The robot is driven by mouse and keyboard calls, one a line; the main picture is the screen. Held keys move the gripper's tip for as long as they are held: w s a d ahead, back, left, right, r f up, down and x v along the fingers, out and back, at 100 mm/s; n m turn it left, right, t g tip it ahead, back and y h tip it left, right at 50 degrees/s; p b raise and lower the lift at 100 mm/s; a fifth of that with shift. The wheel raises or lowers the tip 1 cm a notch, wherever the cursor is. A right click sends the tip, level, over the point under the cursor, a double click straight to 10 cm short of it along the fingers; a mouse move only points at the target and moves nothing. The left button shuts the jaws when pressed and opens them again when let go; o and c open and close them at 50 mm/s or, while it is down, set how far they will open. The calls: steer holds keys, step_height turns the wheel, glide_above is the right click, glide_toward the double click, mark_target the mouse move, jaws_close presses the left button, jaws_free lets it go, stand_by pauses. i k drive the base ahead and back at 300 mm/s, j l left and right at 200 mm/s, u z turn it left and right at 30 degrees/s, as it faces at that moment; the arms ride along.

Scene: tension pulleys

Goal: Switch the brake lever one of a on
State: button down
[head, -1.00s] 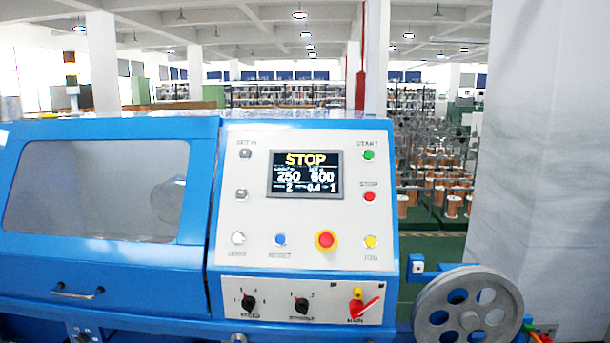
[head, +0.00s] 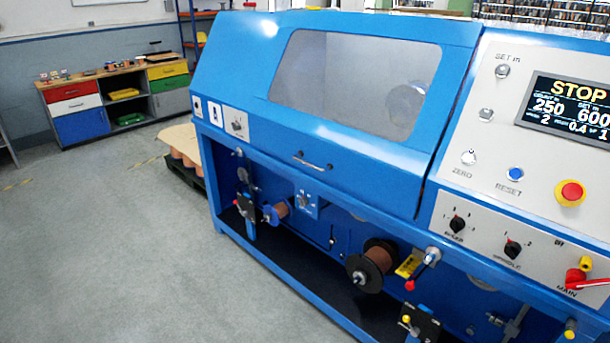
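The blue machine (head: 330,170) fills the middle and right of the head view. On its lower open front, a lever with a red knob (head: 409,285) sits beside a yellow plate (head: 408,265), just right of a copper-coloured spool with black flanges (head: 371,266). Further left, a smaller spool with a blue flange (head: 277,211) sits near a dark bracket (head: 245,207). Another dark bracket (head: 420,322) stands at the bottom edge. I cannot read a label that marks any of these as the brake lever. My gripper is not in view.
The control panel (head: 540,150) shows STOP, with a red main switch (head: 576,276) below. Open grey floor (head: 110,250) lies left of the machine. A cabinet with coloured drawers (head: 115,102) and a dark pallet (head: 185,172) stand behind.

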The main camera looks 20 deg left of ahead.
mark_target(244, 212)
steer(key=u, duration=1.15)
steer(key=i+j+u, duration=0.3)
steer(key=i, duration=0.15)
steer(key=i+u, duration=0.55)
steer(key=i, duration=1.65)
steer(key=i+j, duration=0.1)
steer(key=i, duration=1.65)
steer(key=i+z, duration=0.2)
steer(key=i, duration=0.2)
steer(key=i+j+z, duration=0.2)
steer(key=i, duration=0.25)
steer(key=i+j+z, duration=0.2)
steer(key=i, duration=0.2)
steer(key=i+j+z, duration=0.2)
steer(key=i, duration=0.2)
